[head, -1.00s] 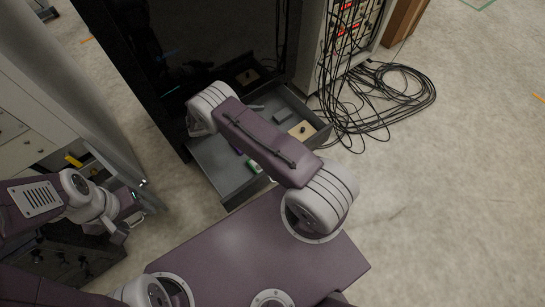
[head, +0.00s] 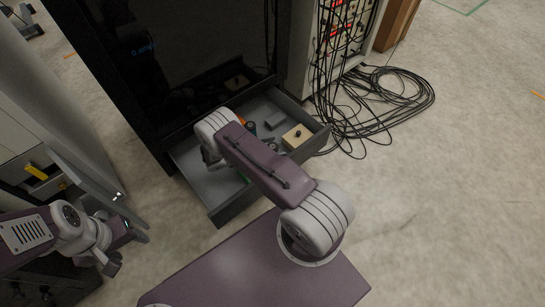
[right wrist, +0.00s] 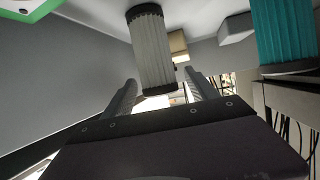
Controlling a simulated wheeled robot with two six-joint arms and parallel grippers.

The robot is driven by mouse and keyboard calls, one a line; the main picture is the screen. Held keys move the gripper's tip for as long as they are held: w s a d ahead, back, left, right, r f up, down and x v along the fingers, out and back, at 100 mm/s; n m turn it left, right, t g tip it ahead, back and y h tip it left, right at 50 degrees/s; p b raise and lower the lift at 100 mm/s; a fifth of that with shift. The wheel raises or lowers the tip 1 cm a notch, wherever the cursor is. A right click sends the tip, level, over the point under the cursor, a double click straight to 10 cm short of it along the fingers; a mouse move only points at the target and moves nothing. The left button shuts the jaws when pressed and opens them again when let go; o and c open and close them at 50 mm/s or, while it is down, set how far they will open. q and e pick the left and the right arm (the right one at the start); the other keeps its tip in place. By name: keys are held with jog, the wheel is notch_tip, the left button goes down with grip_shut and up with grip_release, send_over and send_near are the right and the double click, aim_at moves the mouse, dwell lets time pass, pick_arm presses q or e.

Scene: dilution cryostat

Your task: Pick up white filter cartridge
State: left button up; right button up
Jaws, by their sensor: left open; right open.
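The white filter cartridge (right wrist: 152,48) is a pale ribbed cylinder with dark end caps. In the right wrist view it stands just beyond and between the fingertips of my right gripper (right wrist: 160,84), which is open; contact cannot be made out. In the head view my right forearm hides the cartridge and right gripper. A teal ribbed cartridge (right wrist: 284,32) stands to the right in the wrist view. My left gripper (head: 122,248) is at the far left of the head view, away from the drawer, its fingers small and unclear.
The open grey drawer (head: 222,209) holds a tan box with a black knob (head: 297,137), a grey block (head: 275,120) and an orange item (head: 241,121). A dark cabinet stands behind it. Loose black cables (head: 400,95) lie on the floor to the right. A green item (right wrist: 28,8) is in the wrist view's corner.

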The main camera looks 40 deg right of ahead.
jog(key=shift+x, duration=1.15)
jog(key=shift+f, duration=0.1)
grip_shut()
pick_arm(q)
notch_tip(320, 180, up, 53)
jog(key=p, duration=5.4)
pick_arm(e)
notch_tip(320, 180, up, 57)
jog(key=shift+r, duration=0.2)
pick_arm(q)
jog(key=shift+f, duration=0.1)
pick_arm(e)
jog(key=shift+f, duration=0.1)
